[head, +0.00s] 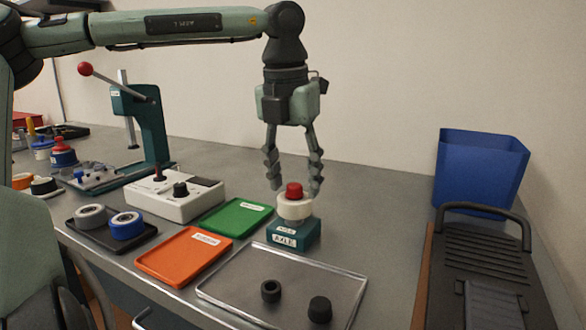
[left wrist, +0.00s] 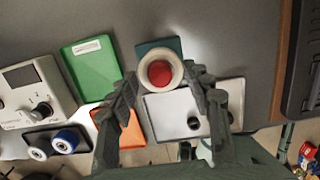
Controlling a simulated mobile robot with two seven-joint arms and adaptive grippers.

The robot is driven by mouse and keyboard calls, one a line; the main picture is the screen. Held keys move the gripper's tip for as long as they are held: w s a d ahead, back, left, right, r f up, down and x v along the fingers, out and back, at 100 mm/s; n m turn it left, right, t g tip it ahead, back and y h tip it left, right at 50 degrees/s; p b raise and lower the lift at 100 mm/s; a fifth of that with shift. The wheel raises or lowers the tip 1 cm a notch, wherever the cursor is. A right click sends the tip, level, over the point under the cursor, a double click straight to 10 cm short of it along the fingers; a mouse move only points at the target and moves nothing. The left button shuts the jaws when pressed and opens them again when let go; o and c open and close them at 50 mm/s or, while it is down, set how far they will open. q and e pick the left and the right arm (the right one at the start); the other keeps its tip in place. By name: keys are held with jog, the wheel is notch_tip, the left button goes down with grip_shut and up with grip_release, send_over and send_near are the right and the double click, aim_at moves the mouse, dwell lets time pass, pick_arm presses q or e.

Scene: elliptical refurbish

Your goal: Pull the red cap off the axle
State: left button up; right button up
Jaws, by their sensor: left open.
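The red cap (head: 294,191) sits on top of a white wheel (head: 295,208) on the teal axle stand (head: 292,236), which has a label reading "AXLE". In the left wrist view the red cap (left wrist: 160,73) shows from above, ringed by the white wheel (left wrist: 176,62). My left gripper (head: 293,190) points down over the stand, its open fingers apart on either side of the cap. In the left wrist view the left gripper (left wrist: 163,90) shows its two fingers flanking the wheel; I cannot tell whether they touch anything. My right gripper is not in view.
A clear tray (head: 240,292) with two black pieces lies in front of the stand. Green (head: 236,217) and orange (head: 183,256) trays lie left. A white device (head: 176,198) and teal lever press (head: 147,125) stand further left. A blue bin (head: 482,170) stands right.

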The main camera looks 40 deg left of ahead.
pick_arm(q)
grip_shut()
dwell(0.5)
